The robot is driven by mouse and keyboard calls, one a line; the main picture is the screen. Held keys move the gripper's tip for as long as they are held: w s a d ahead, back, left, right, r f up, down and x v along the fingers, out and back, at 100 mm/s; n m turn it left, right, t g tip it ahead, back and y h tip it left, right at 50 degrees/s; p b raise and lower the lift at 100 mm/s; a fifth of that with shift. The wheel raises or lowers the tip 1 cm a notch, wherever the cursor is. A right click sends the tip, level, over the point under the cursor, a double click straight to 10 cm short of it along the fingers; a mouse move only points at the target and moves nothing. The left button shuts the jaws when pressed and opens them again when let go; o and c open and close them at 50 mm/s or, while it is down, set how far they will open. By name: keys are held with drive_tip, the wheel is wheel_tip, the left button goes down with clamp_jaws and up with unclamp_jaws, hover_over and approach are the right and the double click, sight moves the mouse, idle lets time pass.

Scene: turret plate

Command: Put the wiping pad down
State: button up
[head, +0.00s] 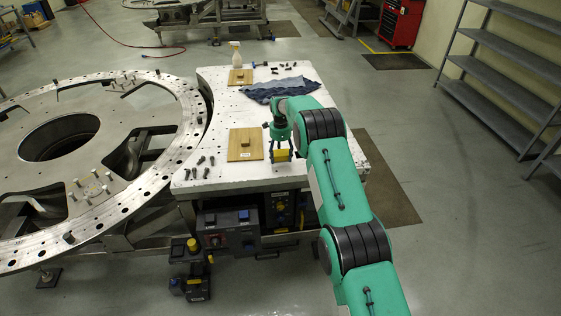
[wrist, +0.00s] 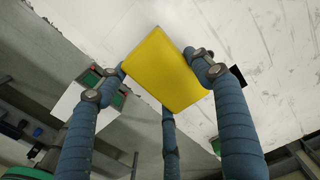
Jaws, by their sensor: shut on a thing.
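The wiping pad is a yellow block (head: 282,156), and it fills the middle of the wrist view (wrist: 163,72). My gripper (head: 280,146) is shut on it, with blue fingers on both sides of the pad in the wrist view (wrist: 150,78). The pad is over the right part of the white worktable (head: 222,96), just right of the near wooden board (head: 236,152). I cannot tell for sure whether the pad touches the table top.
A far wooden board (head: 234,79), a spray bottle (head: 235,58) and a crumpled blue cloth (head: 262,92) are at the table's back. Several dark bolts (head: 200,172) lie at the near left. The large turret ring (head: 190,118) stands left of the table.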

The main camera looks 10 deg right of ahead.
sight(280, 160)
drive_tip(key=shift+f+p, duration=0.3)
drive_tip(key=shift+f, duration=1.4)
drive_tip(key=shift+f, duration=0.2)
drive_tip(key=o, duration=1)
drive_tip(key=shift+o, duration=0.2)
drive_tip(key=shift+r, duration=0.25)
drive_tip(key=shift+r+b, duration=0.8)
drive_tip(key=shift+r, duration=5.15)
drive_tip(key=shift+r, duration=0.1)
